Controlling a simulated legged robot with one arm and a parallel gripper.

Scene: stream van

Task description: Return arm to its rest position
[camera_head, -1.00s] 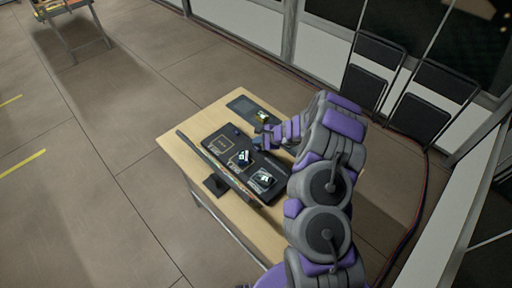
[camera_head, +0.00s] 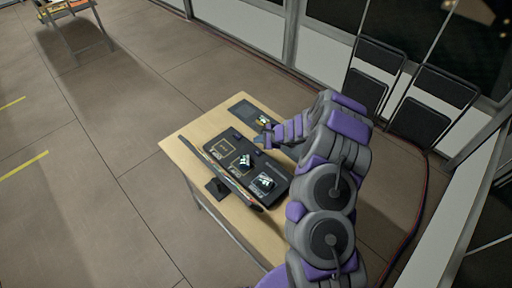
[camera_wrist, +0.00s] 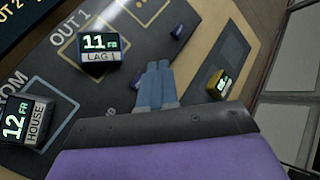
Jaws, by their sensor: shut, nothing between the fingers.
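My arm reaches over the wooden table from its right side, bent at the elbow. My gripper (camera_head: 262,140) is shut and empty above the back right part of the black board (camera_head: 216,146). In the wrist view its blue fingertips (camera_wrist: 158,66) lie together, over the board. A block reading "11 FR LAG 1" (camera_wrist: 100,48) is left of the fingers, and one reading "12 FR HOUSE" (camera_wrist: 26,124) is farther left and lower. Both stand on the board and also show in the head view.
A small dark mat (camera_head: 240,106) at the table's far end holds a block with a lit face (camera_wrist: 220,82). A thin panel on a stand (camera_head: 220,172) runs along the table's left side. Folding chairs (camera_head: 432,112) stand at the right wall. Floor to the left is open.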

